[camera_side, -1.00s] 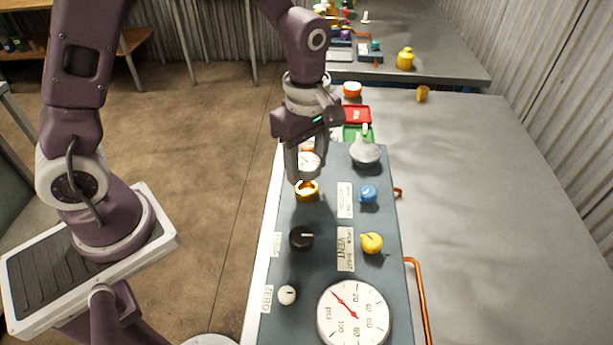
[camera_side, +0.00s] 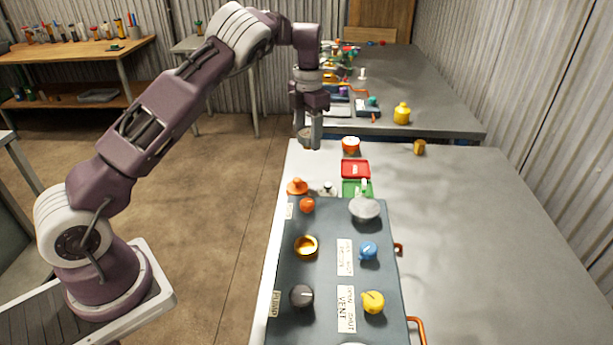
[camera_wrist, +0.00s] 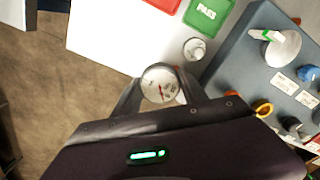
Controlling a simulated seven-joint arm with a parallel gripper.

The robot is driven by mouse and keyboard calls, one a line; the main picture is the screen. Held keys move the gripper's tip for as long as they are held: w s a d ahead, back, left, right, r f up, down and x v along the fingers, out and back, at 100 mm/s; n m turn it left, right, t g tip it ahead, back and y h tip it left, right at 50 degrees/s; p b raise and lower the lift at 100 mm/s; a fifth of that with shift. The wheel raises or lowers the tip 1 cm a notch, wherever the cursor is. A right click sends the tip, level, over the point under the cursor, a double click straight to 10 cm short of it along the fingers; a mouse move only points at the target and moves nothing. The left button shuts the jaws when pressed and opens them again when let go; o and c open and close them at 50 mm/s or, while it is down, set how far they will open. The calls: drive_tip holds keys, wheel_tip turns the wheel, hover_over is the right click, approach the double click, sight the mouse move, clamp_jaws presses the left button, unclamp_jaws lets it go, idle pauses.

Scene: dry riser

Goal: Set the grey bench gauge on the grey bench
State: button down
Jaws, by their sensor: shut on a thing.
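My gripper (camera_side: 309,140) is shut on the grey bench gauge, a small round gauge with a white dial and red needle. In the wrist view the gauge (camera_wrist: 160,86) sits between both fingertips, dial towards the camera. In the side view the fingers mostly hide it. My gripper points down over the far left corner of the grey bench (camera_side: 480,235), beyond the panel. I cannot tell whether the gauge touches the bench top. The bench top (camera_wrist: 105,45) looks pale in the wrist view. An empty brass ring (camera_side: 306,246) is on the blue-grey panel (camera_side: 330,275).
A red tray (camera_side: 355,169) and green tray (camera_side: 352,187) lie right of my gripper. An orange-red cup (camera_side: 350,145) stands close by. An orange knob (camera_side: 297,187) and a white fitting (camera_side: 327,188) stand nearer the panel. The bench's right side is mostly clear.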

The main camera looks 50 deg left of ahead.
sight(307, 175)
drive_tip(key=shift+w+a+f+n, duration=0.3)
drive_tip(key=shift+w+a+f, duration=0.05)
drive_tip(key=shift+a, duration=0.15)
drive_tip(key=shift+w+a+f+n, duration=0.3)
drive_tip(key=shift+a, duration=0.2)
wheel_tip(307, 175, down, 10)
drive_tip(key=shift+r, duration=0.2)
drive_tip(key=shift+f, duration=0.1)
drive_tip(key=c, duration=0.6)
unclamp_jaws()
drive_tip(key=shift+c, duration=0.2)
